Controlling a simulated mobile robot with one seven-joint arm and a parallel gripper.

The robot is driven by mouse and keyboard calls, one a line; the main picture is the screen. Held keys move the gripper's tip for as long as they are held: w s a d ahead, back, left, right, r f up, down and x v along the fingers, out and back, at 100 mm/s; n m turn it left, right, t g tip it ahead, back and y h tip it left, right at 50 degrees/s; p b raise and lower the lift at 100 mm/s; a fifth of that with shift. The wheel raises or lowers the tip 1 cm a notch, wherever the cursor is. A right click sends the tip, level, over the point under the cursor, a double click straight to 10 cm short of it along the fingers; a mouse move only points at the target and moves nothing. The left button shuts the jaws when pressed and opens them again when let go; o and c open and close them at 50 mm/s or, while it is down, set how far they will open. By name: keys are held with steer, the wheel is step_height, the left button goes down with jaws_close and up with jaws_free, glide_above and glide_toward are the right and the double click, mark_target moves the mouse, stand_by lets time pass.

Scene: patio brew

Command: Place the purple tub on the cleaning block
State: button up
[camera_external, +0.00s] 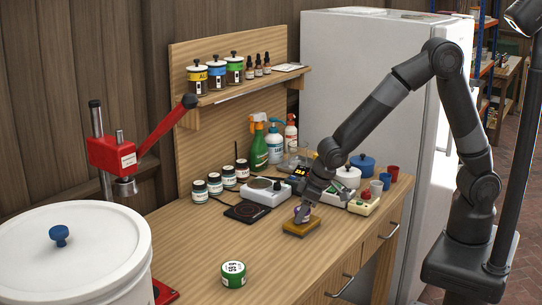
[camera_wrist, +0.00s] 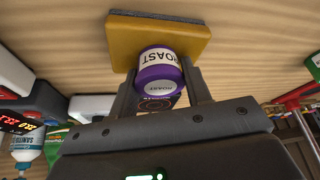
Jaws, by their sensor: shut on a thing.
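The purple tub (camera_wrist: 158,72) has a purple lid and a white label reading ROAST. My gripper (camera_wrist: 160,88) is shut on it, with one finger on each side. The cleaning block (camera_wrist: 150,37) is a yellow-tan slab with a dark underside, lying on the wooden counter. In the wrist view the tub overlaps the block's face. In the external view my gripper (camera_external: 303,214) points down over the cleaning block (camera_external: 301,227), and the purple tub (camera_external: 302,213) shows at its tips, at or just above the block's top. I cannot tell whether they touch.
A green-labelled tub (camera_external: 234,274) stands at the counter's front. Several jars and spray bottles stand further back. The counter (camera_external: 205,250) left of the block is clear.

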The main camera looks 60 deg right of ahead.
steer(key=o, duration=1)
steer(key=v, duration=1.2)
steer(key=shift+r, duration=0.15)
steer(key=s+d+r+m, duration=0.1)
steer(key=d+r, duration=0.4)
steer(key=d, duration=0.5)
steer(key=s+d+r+m, duration=0.1)
steer(key=s+d, duration=0.4)
steer(key=d, duration=0.1)
steer(key=s+d+r+m+t+h, duration=0.1)
steer(key=s+d, duration=0.4)
steer(key=d, duration=0.2)
steer(key=s+d+r+m, duration=0.1)
steer(key=s+d, duration=0.4)
steer(key=d, duration=0.2)
steer(key=shift+s+d+r+h, duration=0.1)
steer(key=shift+r+h, duration=0.15)
steer(key=shift+h, duration=0.15)
